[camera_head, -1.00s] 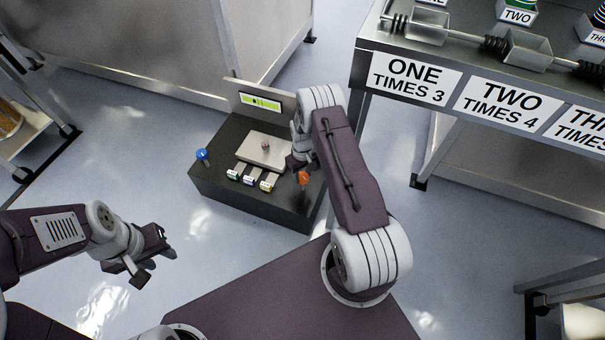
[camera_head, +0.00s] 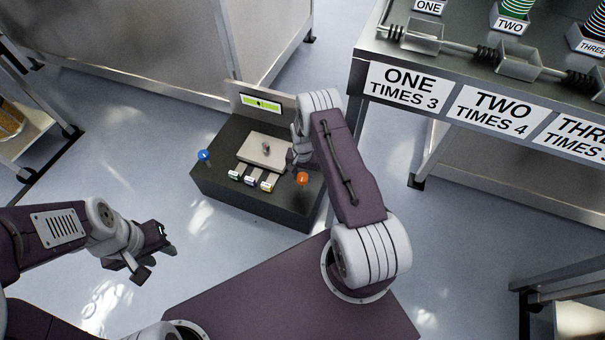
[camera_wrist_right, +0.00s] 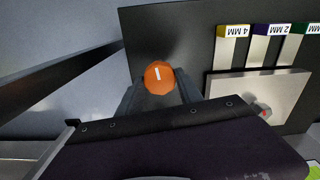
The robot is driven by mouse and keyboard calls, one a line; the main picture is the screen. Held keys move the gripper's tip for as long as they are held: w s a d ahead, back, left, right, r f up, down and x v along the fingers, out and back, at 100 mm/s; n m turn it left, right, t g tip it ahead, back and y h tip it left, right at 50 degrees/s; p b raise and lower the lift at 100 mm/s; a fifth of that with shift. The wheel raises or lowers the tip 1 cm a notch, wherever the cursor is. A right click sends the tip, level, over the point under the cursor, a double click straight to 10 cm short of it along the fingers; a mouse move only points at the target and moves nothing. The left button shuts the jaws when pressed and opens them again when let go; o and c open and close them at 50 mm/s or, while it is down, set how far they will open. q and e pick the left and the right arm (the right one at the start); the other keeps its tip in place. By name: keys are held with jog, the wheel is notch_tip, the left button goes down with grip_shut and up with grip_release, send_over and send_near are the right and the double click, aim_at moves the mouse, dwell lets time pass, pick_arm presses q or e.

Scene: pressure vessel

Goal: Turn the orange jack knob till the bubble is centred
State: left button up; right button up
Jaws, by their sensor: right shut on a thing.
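The orange jack knob (camera_head: 303,178) stands at the right front of a dark box (camera_head: 250,206). In the right wrist view the knob (camera_wrist_right: 158,77) carries a white mark, and the fingers of my right gripper (camera_wrist_right: 160,92) are shut on it from both sides. In the head view the right gripper (camera_head: 299,164) is mostly hidden behind its own arm. The yellow-green level vial (camera_head: 261,103) is on an upright panel at the box's back. Its dark bubble looks near the middle; its exact offset is too small to read. My left gripper (camera_head: 154,256) is open and empty over the floor.
A blue knob (camera_head: 204,155) stands at the box's left. A metal plate (camera_head: 262,152) with a small peg lies on top, with labelled blocks (camera_head: 250,181) in front. A bench (camera_head: 362,62) with number signs stands at the right. Floor left of the box is clear.

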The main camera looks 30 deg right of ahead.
jog(key=shift+m, duration=2.2)
jog(key=o, duration=1.4)
jog(key=shift+c, duration=0.2)
notch_tip(320, 180, up, 9)
jog(key=p, duration=0.5)
